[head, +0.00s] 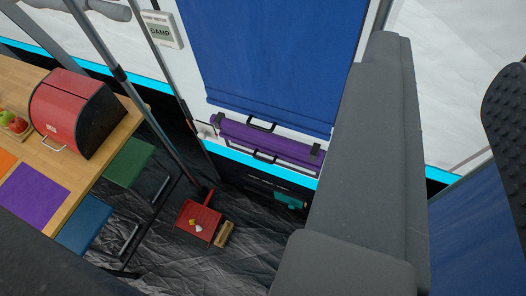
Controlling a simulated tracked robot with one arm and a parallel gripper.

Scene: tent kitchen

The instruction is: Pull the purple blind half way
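The purple blind (275,144) is a rolled purple bar with dark end brackets, near the middle of the head view. It lies tilted just under a blue blind (270,60), which hangs down over the upper part of the tent wall. I cannot make out my gripper's fingertips.
A wooden table (90,125) with a red bread box (75,113) stands at left. Green (130,163) and blue (84,224) stools sit beside it. A pole (130,85) rises near the wall. A red dustpan (198,222) and a brush (224,233) lie on the dark floor.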

